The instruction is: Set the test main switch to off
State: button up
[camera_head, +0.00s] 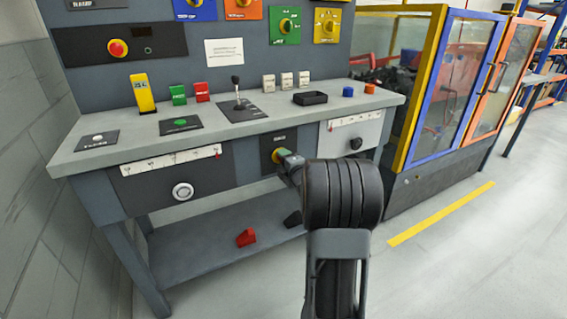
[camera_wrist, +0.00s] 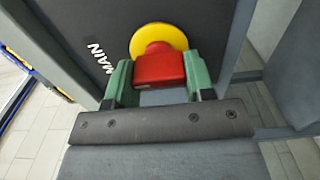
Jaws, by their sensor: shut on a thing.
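The main switch is a red handle (camera_wrist: 160,70) on a yellow round plate (camera_wrist: 157,37), set in a dark panel lettered MAIN (camera_wrist: 100,57). In the head view, its yellow plate (camera_head: 275,156) shows on the front of the bench, below the worktop. My gripper (camera_wrist: 160,76) has one green finger on each side of the red handle and is shut on it. In the head view, my gripper (camera_head: 284,155) reaches the panel and hides most of the switch. I cannot read an on or off mark.
The bench worktop (camera_head: 225,124) holds a yellow block (camera_head: 142,93), green and red blocks, a lever (camera_head: 237,91) and a black tray (camera_head: 310,98). More knobs are on the back panel. A glazed cabinet (camera_head: 412,190) stands to the right. The floor at right is clear.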

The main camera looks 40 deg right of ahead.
jog(key=o, duration=0.9)
jog(key=s, duration=0.4)
jog(key=s+a+p, duration=0.1)
jog(key=s, duration=0.4)
jog(key=s+a+p, duration=0.1)
jog(key=s, duration=0.3)
jog(key=shift+s, duration=0.35)
